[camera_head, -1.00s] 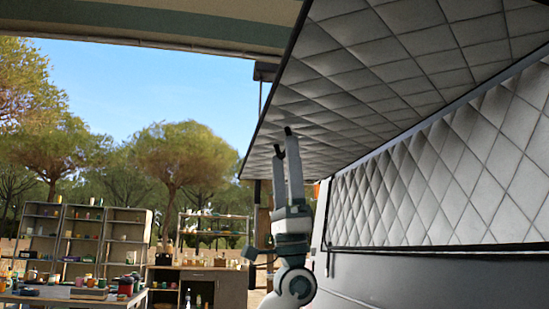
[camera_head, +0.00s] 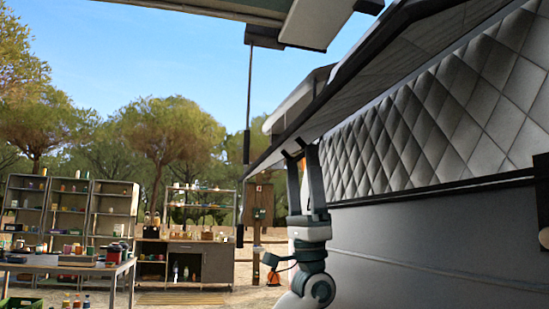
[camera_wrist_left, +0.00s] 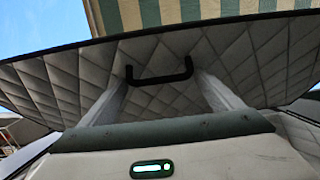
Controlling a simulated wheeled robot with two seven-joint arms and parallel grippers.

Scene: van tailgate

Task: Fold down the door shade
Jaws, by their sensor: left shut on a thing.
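The door shade (camera_head: 375,77) is a hinged panel with a grey quilted underside and a dark edge, sloping out from the van side at the upper right. It also fills the upper part of the left wrist view (camera_wrist_left: 75,82). A black bar handle (camera_wrist_left: 158,78) sits on its quilted face. My left gripper (camera_head: 302,152) points up at the shade's lower edge and is shut on the handle, which lies between its two fingers in the left wrist view. The grip itself is small and partly hidden in the head view. My right gripper does not show.
The van's quilted side wall (camera_head: 480,100) and smooth grey panel (camera_head: 430,240) stand close on the right. A striped awning (camera_wrist_left: 180,12) is above. Shelves (camera_head: 110,215), a workbench (camera_head: 195,262) and a table (camera_head: 65,267) stand farther back at left. Open air lies left of the shade.

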